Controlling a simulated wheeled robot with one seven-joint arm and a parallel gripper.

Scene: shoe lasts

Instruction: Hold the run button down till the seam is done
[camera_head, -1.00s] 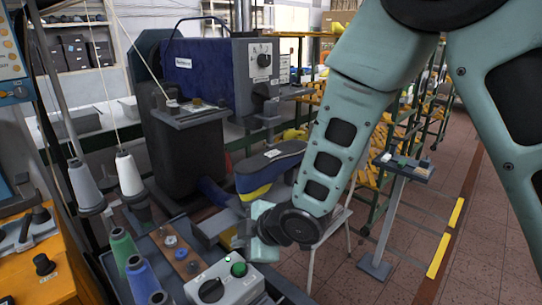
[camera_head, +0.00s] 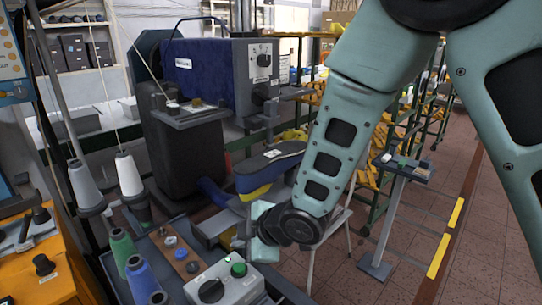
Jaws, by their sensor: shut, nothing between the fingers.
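A grey-white control box (camera_head: 215,285) stands at the bottom of the head view. It carries a green button (camera_head: 238,269) and a black knob (camera_head: 211,291); its labels are too small to read. My gripper (camera_head: 243,240) hangs just above and behind the green button, beside my pale teal wrist. It is shut and empty. The fingertips are small and partly hidden, so I cannot tell whether they touch anything. The blue machine (camera_head: 205,68) stands behind, with a navy and yellow piece (camera_head: 268,170) below its head. I cannot make out a seam.
Thread cones (camera_head: 129,175) and coloured spools (camera_head: 140,275) stand left of the box. An orange cabinet (camera_head: 40,262) is at far left. A slim pedestal (camera_head: 385,225) with small buttons on top stands right. Tiled floor is clear at lower right.

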